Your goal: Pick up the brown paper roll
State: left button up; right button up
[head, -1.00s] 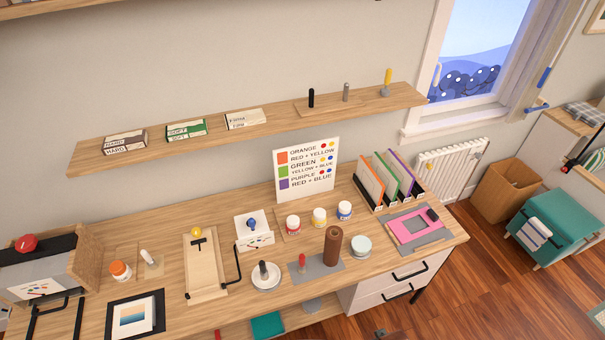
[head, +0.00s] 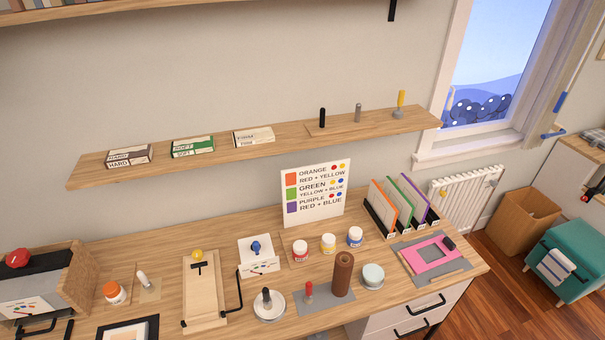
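The brown paper roll (head: 343,275) stands upright on the desk in the head view, right of the middle and near the front edge. It rests on or beside a grey mat (head: 322,292), with a small red-handled tool (head: 308,292) to its left and a round pale tin (head: 373,276) to its right. Neither of my grippers shows in the head view.
Paint jars (head: 328,244) and a colour chart (head: 315,193) stand behind the roll. A white dish (head: 270,310) with a dark-handled item lies to its left. A pink frame (head: 430,255) and a panel rack (head: 399,208) are to its right. A shelf (head: 290,138) runs above.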

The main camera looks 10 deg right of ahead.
aim_at(344, 262)
jog(key=u, duration=1.65)
jog(key=k, duration=0.5)
jog(key=z, duration=1.05)
